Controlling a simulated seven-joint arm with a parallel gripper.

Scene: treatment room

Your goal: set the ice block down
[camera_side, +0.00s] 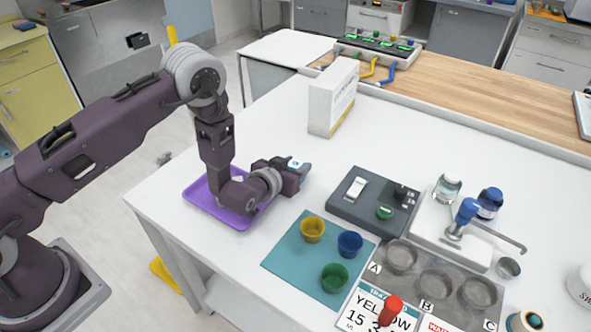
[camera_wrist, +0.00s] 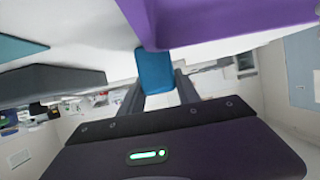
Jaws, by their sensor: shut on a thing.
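The ice block looks like a blue block (camera_wrist: 154,70) in the wrist view, between the two grey fingers of my gripper (camera_wrist: 160,88), which is shut on it. In the side view my gripper (camera_side: 299,170) lies sideways, low over the white table and pointing right. It is beside the right end of the purple tray (camera_side: 198,200), with my wrist above the tray. The block is mostly hidden by the fingers in the side view. I cannot tell whether it touches the table. The purple tray also shows close by in the wrist view (camera_wrist: 230,20).
A teal mat (camera_side: 285,262) with yellow, blue and green cups lies in front. A dark grey device (camera_side: 350,205) stands right of my gripper. A white box (camera_side: 330,100) stands behind. Metal dishes (camera_side: 437,284) and bottles are farther right. Bare table lies between gripper and box.

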